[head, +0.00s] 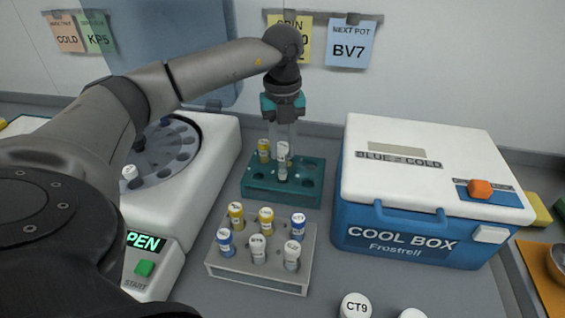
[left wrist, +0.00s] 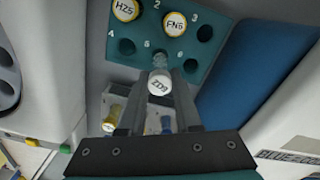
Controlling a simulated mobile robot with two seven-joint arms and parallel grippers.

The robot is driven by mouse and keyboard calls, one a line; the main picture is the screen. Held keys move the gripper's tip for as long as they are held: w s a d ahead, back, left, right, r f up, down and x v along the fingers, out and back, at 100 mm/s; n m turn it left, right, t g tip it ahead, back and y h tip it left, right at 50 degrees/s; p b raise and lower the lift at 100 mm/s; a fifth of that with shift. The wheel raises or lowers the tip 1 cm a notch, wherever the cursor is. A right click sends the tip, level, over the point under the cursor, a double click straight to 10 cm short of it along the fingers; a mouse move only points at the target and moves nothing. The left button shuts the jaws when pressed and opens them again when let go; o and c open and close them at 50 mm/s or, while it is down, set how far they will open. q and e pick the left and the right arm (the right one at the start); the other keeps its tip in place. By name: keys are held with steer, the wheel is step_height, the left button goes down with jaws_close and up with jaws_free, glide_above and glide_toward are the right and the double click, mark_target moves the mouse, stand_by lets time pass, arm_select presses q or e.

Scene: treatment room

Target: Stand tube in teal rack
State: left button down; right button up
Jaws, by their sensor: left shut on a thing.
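The teal rack (head: 257,192) stands on the counter between the centrifuge and the cool box. It also shows in the left wrist view (left wrist: 187,62), with numbered holes. My left gripper (head: 284,146) points down over the rack and is shut on a white-capped tube (head: 282,160). In the left wrist view the tube's cap reads ZD9 (left wrist: 159,83), between the fingers. The tube is upright over the rack's near part; I cannot tell whether its lower end is inside a hole. Yellow-capped tubes HZ5 (left wrist: 125,9) and FN6 (left wrist: 174,23) stand in the far row. My right gripper is not in view.
A grey rack (head: 260,281) with several white-, blue- and yellow-capped tubes stands in front. The open centrifuge (head: 195,185) is at left, the blue and white cool box (head: 410,235) at right. A white CT9 cap (head: 355,307) shows at the front edge.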

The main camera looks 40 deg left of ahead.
mark_target(282, 179)
arm_select(q)
steer(key=shift+f+b, duration=0.3)
steer(key=shift+f, duration=1.8)
steer(key=shift+f, duration=0.1)
steer(key=c, duration=0.6)
jaws_free()
step_height(282, 179, up, 12)
steer(key=shift+r+p, duration=0.15)
steer(key=shift+p, duration=0.75)
